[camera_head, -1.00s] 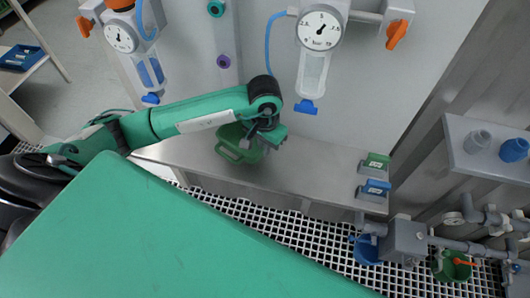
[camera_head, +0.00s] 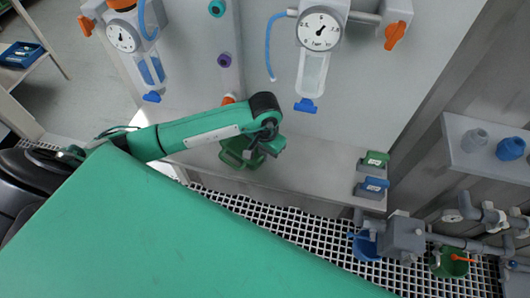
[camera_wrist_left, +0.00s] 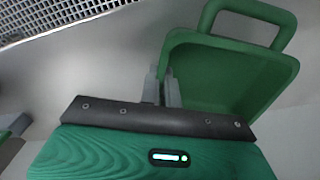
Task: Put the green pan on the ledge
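The green pan (camera_head: 233,153) is over the long grey ledge (camera_head: 310,160) below the wall panel, its loop handle towards the ledge's front edge. My left gripper (camera_head: 270,148) is at the pan's right side in the head view. In the left wrist view, my two grey fingers (camera_wrist_left: 162,88) are close together on either side of the wall of the pan (camera_wrist_left: 225,75), one inside and one outside. They look shut on this wall. Part of the pan is hidden behind my gripper. I cannot tell whether its base touches the ledge. My right gripper is not in view.
A green-topped block (camera_head: 375,160) and a blue-topped block (camera_head: 371,187) sit at the ledge's right end. A gauge with a filter vessel (camera_head: 312,72) and a loose blue hose (camera_head: 269,50) hang above. White grating (camera_head: 265,215) lies in front. The ledge between pan and blocks is clear.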

